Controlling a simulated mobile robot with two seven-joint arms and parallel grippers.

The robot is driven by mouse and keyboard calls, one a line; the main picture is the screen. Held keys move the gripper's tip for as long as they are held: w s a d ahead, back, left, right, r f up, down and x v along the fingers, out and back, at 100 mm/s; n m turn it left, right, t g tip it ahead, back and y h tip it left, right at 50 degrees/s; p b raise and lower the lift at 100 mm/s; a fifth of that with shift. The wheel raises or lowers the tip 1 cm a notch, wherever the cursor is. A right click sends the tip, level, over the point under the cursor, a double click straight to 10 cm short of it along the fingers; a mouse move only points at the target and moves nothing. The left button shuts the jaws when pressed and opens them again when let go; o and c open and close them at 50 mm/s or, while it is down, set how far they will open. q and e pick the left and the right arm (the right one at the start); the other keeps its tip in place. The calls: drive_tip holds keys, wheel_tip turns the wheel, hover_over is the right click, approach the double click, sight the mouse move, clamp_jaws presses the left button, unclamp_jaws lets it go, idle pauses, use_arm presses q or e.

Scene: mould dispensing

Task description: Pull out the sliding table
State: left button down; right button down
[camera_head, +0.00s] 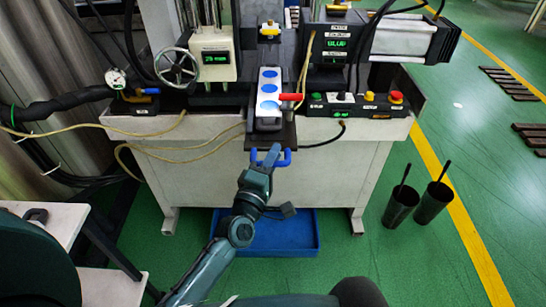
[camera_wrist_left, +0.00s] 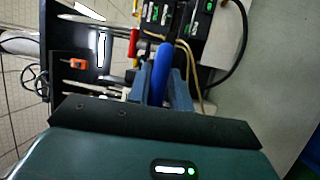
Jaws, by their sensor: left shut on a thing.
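The sliding table (camera_head: 272,139) is a dark plate in the middle of the machine, with its front edge out past the white bench front. A blue handle (camera_head: 283,162) is fixed at its front edge; it also shows in the left wrist view (camera_wrist_left: 162,72). A pale mould plate (camera_head: 269,97) with blue round spots lies on the slide. My left gripper (camera_head: 268,158) is at the handle, its fingers shut around the blue bar, which hides part of the bar. My right gripper is not in view.
A red lever (camera_head: 291,97) sticks out right of the mould plate. A control box with buttons (camera_head: 355,105) stands to the right. A blue tray (camera_head: 282,236) lies on the floor under the bench. Two dark buckets (camera_head: 432,202) stand on the floor at right.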

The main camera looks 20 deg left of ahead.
use_arm(q)
drive_tip(key=shift+s+d+r, duration=0.15)
drive_tip(key=shift+s+r, duration=0.25)
drive_tip(key=shift+r, duration=0.1)
drive_tip(key=c, duration=1.4)
unclamp_jaws()
drive_tip(key=shift+c, duration=0.2)
drive_tip(key=shift+o, duration=0.2)
drive_tip(key=shift+f, duration=0.1)
drive_tip(key=shift+s+f, duration=0.1)
drive_tip(key=s+a+f+b, duration=0.1)
drive_tip(key=s+f+b, duration=0.1)
drive_tip(key=s, duration=1.1)
drive_tip(key=shift+a, duration=0.3)
drive_tip(key=shift+w, duration=0.1)
